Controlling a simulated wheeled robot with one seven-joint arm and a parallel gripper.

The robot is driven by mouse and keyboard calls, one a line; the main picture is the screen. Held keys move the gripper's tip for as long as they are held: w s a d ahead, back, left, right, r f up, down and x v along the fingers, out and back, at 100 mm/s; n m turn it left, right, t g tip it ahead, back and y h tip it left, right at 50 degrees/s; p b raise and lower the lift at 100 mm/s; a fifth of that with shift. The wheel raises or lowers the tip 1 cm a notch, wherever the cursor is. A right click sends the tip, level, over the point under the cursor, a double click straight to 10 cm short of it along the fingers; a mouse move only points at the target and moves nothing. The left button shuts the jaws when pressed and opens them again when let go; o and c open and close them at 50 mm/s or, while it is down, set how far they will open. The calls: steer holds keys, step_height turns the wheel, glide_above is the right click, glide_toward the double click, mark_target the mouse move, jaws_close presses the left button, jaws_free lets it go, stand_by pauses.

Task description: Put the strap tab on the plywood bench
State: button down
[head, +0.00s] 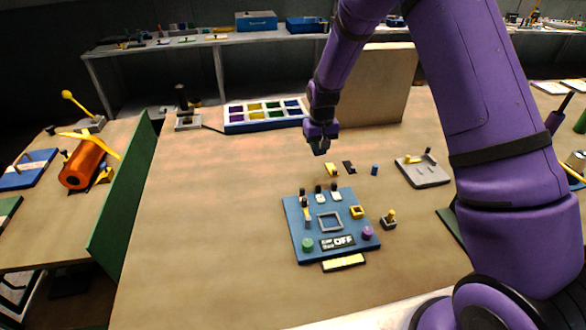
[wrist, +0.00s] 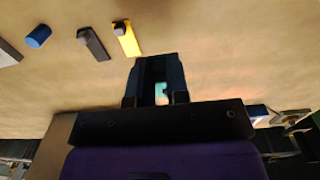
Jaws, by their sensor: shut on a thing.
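My gripper (head: 320,147) is above the far middle of the plywood bench (head: 200,220), pointing down, just behind a row of small parts. In the wrist view, my gripper (wrist: 161,92) is shut on a small pale teal piece (wrist: 162,91), which I take to be the strap tab. Only a little of it shows between the dark fingers, so its full shape is hidden. The held piece cannot be made out in the head view. It is held above the bench top, apart from the parts lying there.
Near my gripper lie a yellow piece (head: 331,169), a black piece (head: 349,167) and a blue cylinder (head: 374,170). A blue control panel (head: 292,225) sits in front, a grey plate (head: 425,175) right, a compartment tray (head: 235,125) behind. The bench's left part is clear, edged by a green divider (head: 120,200).

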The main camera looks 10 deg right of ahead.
glide_above(316, 178)
step_height(316, 178, down, 5)
steer(key=shift+f, duration=2.4)
steer(key=shift+f, duration=0.15)
steer(key=c, duration=1.1)
jaws_free()
step_height(316, 178, up, 12)
steer(key=shift+s+r, duration=0.1)
steer(key=shift+r, duration=0.15)
